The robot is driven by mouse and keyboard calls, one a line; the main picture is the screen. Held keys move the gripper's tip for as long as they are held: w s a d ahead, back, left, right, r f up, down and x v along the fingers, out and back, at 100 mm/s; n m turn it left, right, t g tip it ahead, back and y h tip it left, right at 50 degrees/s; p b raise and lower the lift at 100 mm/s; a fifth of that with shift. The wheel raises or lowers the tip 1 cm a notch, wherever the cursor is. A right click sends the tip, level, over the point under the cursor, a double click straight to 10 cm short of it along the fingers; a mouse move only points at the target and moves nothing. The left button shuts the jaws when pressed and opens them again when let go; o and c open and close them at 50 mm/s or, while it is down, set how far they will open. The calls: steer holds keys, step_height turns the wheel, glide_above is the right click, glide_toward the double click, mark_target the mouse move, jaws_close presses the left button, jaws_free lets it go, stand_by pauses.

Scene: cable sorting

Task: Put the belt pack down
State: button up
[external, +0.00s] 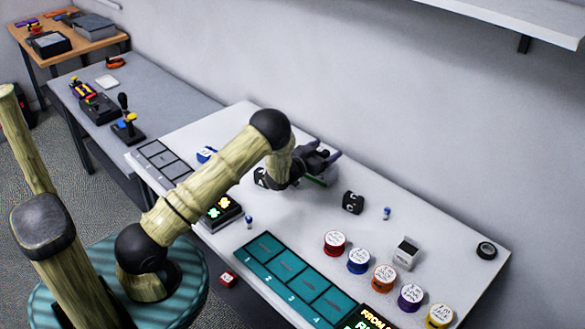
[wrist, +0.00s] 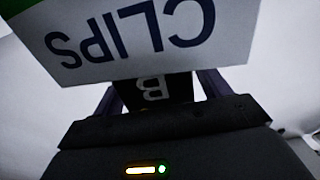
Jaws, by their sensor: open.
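My gripper (external: 322,160) is open over the far side of the white table, near the wall. In the wrist view a black block marked B (wrist: 152,92), which looks like a belt pack, shows between the two fingers; its contact with the table cannot be seen. A white panel lettered CLIPS (wrist: 150,35), with a green corner, hangs in front and hides part of it. In the external view a green edge (external: 315,182) shows under my gripper. One black block (external: 352,202) with white marks stands to the right; another (external: 260,178) is partly hidden behind my arm.
A teal mat (external: 262,247) with numbered slots lies along the front edge. Several labelled spools, such as the red one (external: 334,243), and a white box (external: 406,253) stand to the right. A black ring (external: 487,250) lies at the right end. The far right table surface is mostly clear.

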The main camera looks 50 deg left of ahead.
steer(key=shift+r, duration=0.15)
steer(key=s+b, duration=0.2)
steer(key=s, duration=1)
steer(key=shift+b, duration=0.35)
